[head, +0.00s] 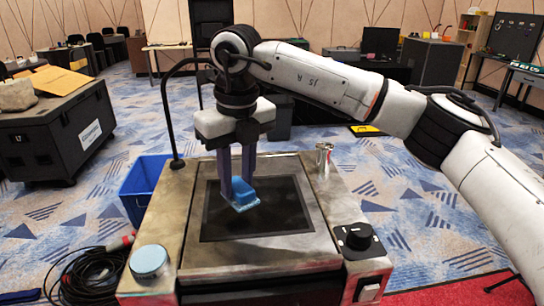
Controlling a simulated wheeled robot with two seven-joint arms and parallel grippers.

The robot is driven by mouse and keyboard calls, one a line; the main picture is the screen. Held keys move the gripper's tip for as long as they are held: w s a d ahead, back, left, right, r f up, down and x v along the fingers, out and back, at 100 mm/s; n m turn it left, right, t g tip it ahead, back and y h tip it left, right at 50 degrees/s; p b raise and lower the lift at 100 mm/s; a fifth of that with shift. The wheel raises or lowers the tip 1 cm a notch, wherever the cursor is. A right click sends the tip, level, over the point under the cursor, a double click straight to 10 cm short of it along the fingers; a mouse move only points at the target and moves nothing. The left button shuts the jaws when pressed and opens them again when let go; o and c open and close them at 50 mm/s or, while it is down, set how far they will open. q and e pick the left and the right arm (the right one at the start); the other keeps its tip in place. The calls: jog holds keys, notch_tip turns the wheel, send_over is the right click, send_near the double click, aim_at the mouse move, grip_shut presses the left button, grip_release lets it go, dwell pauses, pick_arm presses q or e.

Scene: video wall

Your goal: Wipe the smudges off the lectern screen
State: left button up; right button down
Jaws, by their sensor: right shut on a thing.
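The lectern screen (272,217) is a dark panel set in the sloping metal top of the lectern (189,205). My right gripper (239,195) points down over the upper left part of the screen. It is shut on a blue wiping block (242,188) with a paler blue underside. The block is at or just above the screen; I cannot tell whether it touches. The screen looks dark and faintly mottled, and I cannot make out separate smudges. The gripper and block hide part of the screen. My left gripper is not in view.
A gooseneck microphone (167,112) rises at the lectern's back left. A metal cup (324,158) stands at the back right. A blue bin (143,187) and coiled cable (92,277) are left.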

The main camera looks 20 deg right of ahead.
jog(key=shift+r, duration=2)
jog(key=shift+s, duration=0.1)
